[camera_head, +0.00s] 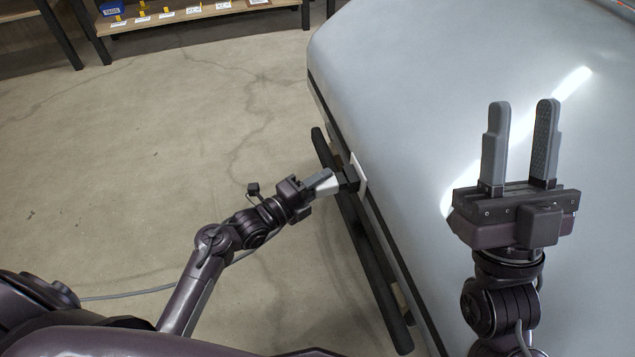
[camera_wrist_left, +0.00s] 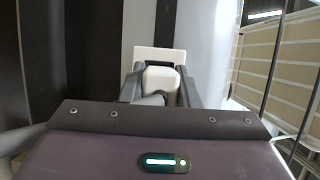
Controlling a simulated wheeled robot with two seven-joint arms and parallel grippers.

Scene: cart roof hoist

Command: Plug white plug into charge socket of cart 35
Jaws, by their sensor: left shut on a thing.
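The white plug (camera_head: 326,186) is held between the fingers of my left gripper (camera_head: 319,182), which is shut on it. The plug's front end meets the dark charge socket (camera_head: 347,179) on the side of the pale grey cart (camera_head: 420,90). In the left wrist view the plug (camera_wrist_left: 160,79) sits between the fingers, in front of a white plate (camera_wrist_left: 158,53) with a dark opening. The fingers hide the contact, so I cannot tell how deep the plug is. My right gripper (camera_head: 521,140) is open and empty, pointing up in front of the cart's body.
A dark bumper bar (camera_head: 368,260) runs along the cart's lower edge beside my left gripper. A grey cable (camera_head: 130,295) trails across the floor. A shelf (camera_head: 190,15) with small labelled bins stands at the back. The floor at left is clear.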

